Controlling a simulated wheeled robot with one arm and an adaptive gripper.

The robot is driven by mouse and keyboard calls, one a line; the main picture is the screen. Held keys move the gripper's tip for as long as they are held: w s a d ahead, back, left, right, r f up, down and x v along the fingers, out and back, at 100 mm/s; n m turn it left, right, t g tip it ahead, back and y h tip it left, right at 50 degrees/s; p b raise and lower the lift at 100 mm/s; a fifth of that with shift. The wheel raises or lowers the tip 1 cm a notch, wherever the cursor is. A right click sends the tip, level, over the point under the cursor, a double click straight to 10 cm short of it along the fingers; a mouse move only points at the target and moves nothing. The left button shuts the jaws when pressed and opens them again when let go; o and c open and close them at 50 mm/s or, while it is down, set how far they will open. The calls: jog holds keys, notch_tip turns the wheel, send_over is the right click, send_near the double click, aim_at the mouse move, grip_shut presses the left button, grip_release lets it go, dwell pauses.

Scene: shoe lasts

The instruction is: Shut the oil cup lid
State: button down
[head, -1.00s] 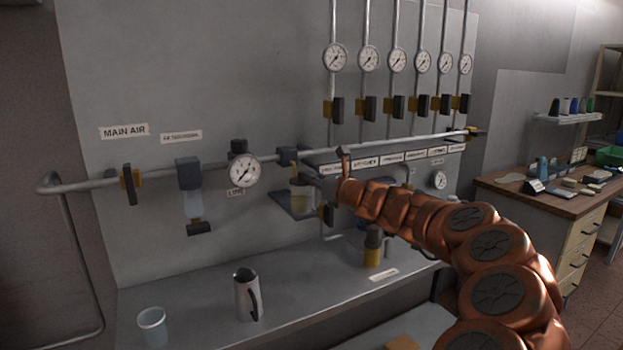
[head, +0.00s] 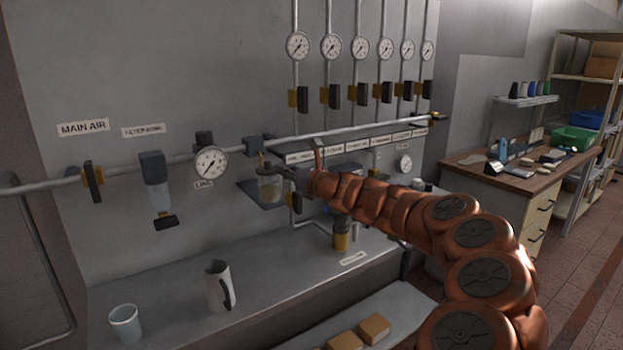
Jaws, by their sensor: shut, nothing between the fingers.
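The oil cup (head: 269,188) is a small clear cup with pale contents, seen small in the head view. It sits on a dark bracket plate (head: 250,190) on the wall panel, below the horizontal pipe. My gripper (head: 284,171) is dark and shut with nothing in it. Its tips are at the cup's upper right in the picture; I cannot tell whether they touch it. The cup's lid is too small and too close behind the gripper to make out, so its position is unclear.
A horizontal pipe (head: 225,152) with a round gauge (head: 211,163) crosses the panel. A metal jug (head: 219,287) and a bluish beaker (head: 125,323) stand on the counter below. A yellow-and-dark fitting (head: 341,236) stands under my arm. The counter's middle is clear.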

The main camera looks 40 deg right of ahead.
jog(key=s+b, duration=0.2)
jog(key=s, duration=0.8)
jog(key=shift+d, duration=0.3)
jog(key=shift+s+a, duration=0.1)
